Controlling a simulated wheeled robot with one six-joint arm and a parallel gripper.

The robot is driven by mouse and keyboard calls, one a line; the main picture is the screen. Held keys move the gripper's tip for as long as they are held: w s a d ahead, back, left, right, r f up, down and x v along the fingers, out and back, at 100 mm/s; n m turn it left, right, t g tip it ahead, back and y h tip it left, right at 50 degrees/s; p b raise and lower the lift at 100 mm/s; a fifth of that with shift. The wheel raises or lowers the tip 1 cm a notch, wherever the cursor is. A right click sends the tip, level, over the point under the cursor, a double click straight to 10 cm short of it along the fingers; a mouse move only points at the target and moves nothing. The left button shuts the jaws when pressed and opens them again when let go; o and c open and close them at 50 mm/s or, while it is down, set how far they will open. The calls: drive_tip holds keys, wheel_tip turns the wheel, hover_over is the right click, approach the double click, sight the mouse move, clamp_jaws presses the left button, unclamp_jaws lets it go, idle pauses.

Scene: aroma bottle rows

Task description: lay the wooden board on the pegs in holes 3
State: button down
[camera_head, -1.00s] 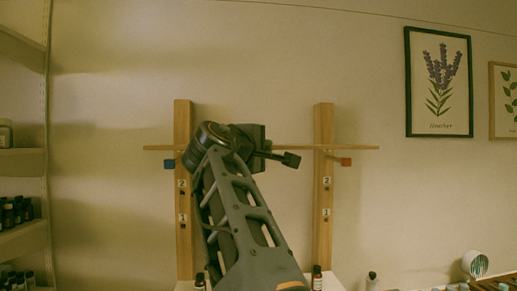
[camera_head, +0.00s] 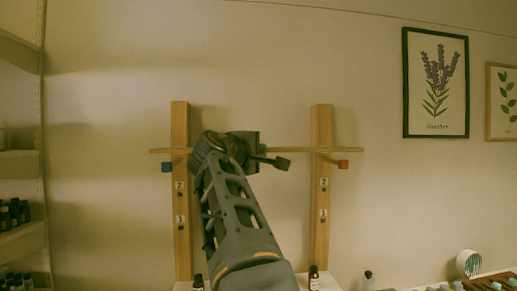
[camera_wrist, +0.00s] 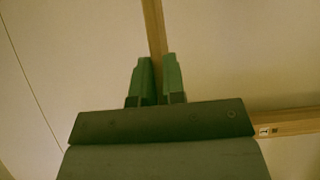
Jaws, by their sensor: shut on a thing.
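The wooden board (camera_head: 225,151) is a thin, light strip, roughly level across both wooden posts, the left post (camera_head: 181,230) and the right post (camera_head: 320,230). A blue-ended peg (camera_head: 167,167) shows just below the board at the left post, and an orange-ended peg (camera_head: 343,164) at the right. The board appears slightly above both peg ends; contact cannot be told. My gripper (camera_wrist: 158,82) is shut on the board, which also shows between its fingers in the wrist view (camera_wrist: 153,25). My arm hides the board's middle. Labels 1 and 2 are readable on the posts; no label 3 is visible.
Small bottles (camera_head: 314,278) stand low near the post feet. Shelves with dark bottles (camera_head: 14,213) are at the left edge. Framed plant pictures (camera_head: 436,83) hang at the right. The wall between the posts and pictures is bare.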

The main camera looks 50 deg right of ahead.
drive_tip(key=shift+w+d+r+p, duration=0.1)
drive_tip(key=shift+w+d+p, duration=1)
drive_tip(key=shift+w+d, duration=0.55)
drive_tip(key=shift+w+d+r+p, duration=0.1)
drive_tip(key=shift+w+d+p, duration=1.1)
drive_tip(key=shift+w, duration=0.6)
drive_tip(key=shift+d+f+b, duration=0.1)
drive_tip(key=shift+f+b, duration=0.95)
drive_tip(key=shift+b, duration=0.05)
drive_tip(key=shift+f+b, duration=0.65)
drive_tip(key=c, duration=1.1)
unclamp_jaws()
drive_tip(key=shift+w, duration=0.1)
drive_tip(key=shift+b+v, duration=2.2)
drive_tip(key=shift+v, duration=4.75)
